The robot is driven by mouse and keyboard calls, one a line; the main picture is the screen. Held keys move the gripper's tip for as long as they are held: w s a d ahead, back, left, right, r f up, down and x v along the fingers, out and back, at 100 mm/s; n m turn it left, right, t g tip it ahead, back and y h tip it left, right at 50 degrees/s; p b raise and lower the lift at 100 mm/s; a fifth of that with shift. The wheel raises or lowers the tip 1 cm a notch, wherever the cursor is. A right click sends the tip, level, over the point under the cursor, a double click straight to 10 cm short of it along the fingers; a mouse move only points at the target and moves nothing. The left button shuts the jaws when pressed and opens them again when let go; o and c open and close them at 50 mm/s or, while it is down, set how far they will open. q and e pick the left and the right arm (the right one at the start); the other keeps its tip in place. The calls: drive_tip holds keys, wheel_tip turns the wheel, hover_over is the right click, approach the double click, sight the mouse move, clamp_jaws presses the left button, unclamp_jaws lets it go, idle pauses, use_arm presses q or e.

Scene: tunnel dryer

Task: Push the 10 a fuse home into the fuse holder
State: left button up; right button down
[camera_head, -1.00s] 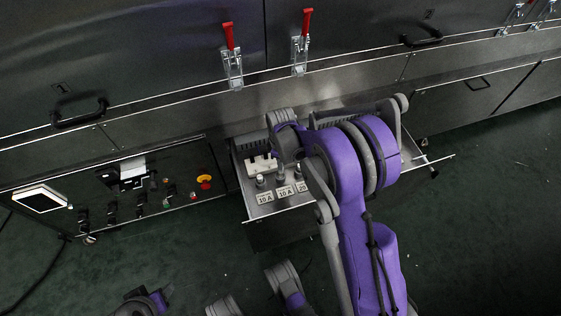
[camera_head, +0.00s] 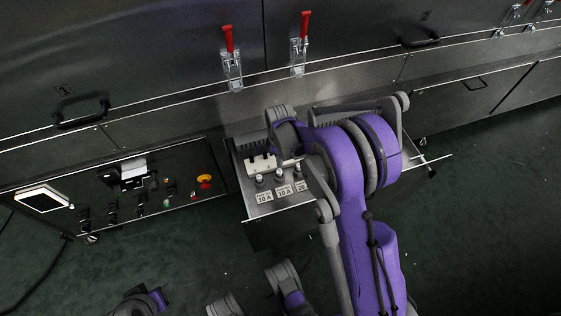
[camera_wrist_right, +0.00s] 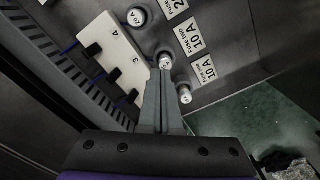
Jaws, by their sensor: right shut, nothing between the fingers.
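Three capped cylindrical fuses stand upright in a row in the open drawer, beside labels reading 10 A, 10 A and 20. In the right wrist view, one 10 A fuse (camera_wrist_right: 185,93) is right of my fingers, another 10 A fuse (camera_wrist_right: 166,60) is just beyond their tips, and the 20 A fuse (camera_wrist_right: 136,17) is farther off. A white block (camera_wrist_right: 118,38), marked 3 and 4 with black pieces along it, looks like the fuse holder; it also shows in the head view (camera_head: 262,163). My right gripper (camera_wrist_right: 163,76) is shut and empty; contact with the fuse cannot be told.
The drawer (camera_head: 262,208) stands out from the metal cabinet. A ribbed dark duct (camera_wrist_right: 60,65) runs beside the white block. A control panel with a yellow-red stop button (camera_head: 205,181) is to the left. The green floor in front is clear.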

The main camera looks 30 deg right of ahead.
use_arm(q)
drive_tip(key=r+p, duration=0.1)
drive_tip(key=r, duration=0.1)
drive_tip(key=r+p, duration=0.1)
drive_tip(key=p, duration=0.1)
drive_tip(key=shift+s+r, duration=0.2)
drive_tip(key=shift+r, duration=0.15)
use_arm(e)
wheel_tip(320, 180, up, 11)
drive_tip(key=shift+r, duration=0.1)
drive_tip(key=s+a+r+m+t, duration=0.2)
drive_tip(key=s+a+r+m, duration=0.3)
drive_tip(key=s+r, duration=0.4)
drive_tip(key=s+a+f+m+t, duration=0.1)
drive_tip(key=s+a+m, duration=0.15)
drive_tip(key=s, duration=0.45)
drive_tip(key=s+a+f+m+t, duration=0.1)
drive_tip(key=s+a, duration=0.2)
drive_tip(key=s, duration=0.4)
use_arm(q)
wheel_tip(320, 180, up, 21)
drive_tip(key=w+t+p, duration=0.1)
drive_tip(key=p, duration=1.7)
drive_tip(key=shift+w, duration=0.4)
use_arm(e)
wheel_tip(320, 180, up, 21)
drive_tip(key=w+t, duration=0.1)
drive_tip(key=w, duration=0.1)
